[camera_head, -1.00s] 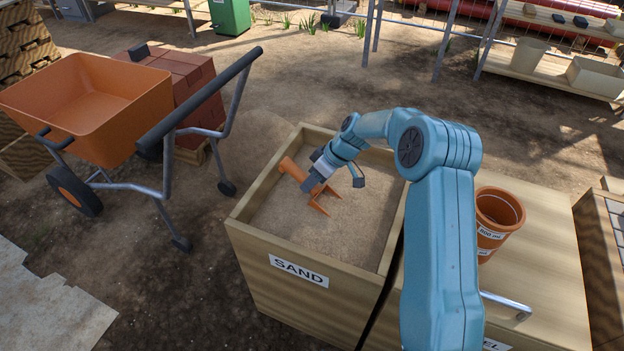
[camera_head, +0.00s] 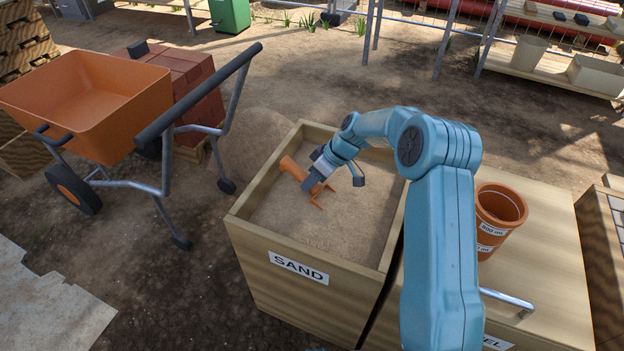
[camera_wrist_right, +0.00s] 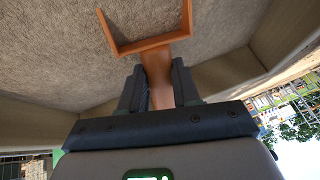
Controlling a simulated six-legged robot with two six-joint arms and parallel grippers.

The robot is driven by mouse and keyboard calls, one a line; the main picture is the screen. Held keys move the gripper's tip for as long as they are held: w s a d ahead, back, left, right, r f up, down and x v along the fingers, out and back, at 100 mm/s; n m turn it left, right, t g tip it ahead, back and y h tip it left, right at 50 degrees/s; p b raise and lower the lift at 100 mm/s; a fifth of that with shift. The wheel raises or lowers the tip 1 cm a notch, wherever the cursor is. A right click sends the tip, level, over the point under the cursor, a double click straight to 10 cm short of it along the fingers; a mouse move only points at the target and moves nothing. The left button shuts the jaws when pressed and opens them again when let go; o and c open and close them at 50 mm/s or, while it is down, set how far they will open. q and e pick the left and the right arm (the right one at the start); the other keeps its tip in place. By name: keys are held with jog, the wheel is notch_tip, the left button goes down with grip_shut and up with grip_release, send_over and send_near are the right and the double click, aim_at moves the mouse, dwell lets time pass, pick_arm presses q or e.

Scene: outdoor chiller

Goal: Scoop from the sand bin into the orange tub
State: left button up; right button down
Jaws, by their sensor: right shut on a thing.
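The wooden sand bin (camera_head: 262,286) with the SAND label stands at the centre, filled with pale sand (camera_head: 335,222). My right gripper (camera_head: 309,183) is over the sand inside the bin, shut on the orange scoop (camera_head: 291,167). In the right wrist view the scoop's handle (camera_wrist_right: 157,75) sits between the two dark fingers, and its open frame-like end lies against or just over the sand; I cannot tell which. The orange tub (camera_head: 498,207), marked 500 ml, stands on the wooden lid right of the bin, behind my right arm. My left gripper is not in view.
An orange wheelbarrow (camera_head: 88,100) stands left of the bin, its dark handle reaching near the bin's far left corner. Red bricks (camera_head: 199,95) are stacked behind it. A metal handle (camera_head: 507,303) juts from the lid box at the right. Shelves (camera_head: 560,70) stand far right.

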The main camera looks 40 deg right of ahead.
notch_tip(320, 180, up, 16)
jog(key=p, duration=0.8)
jog(key=shift+p, duration=0.4)
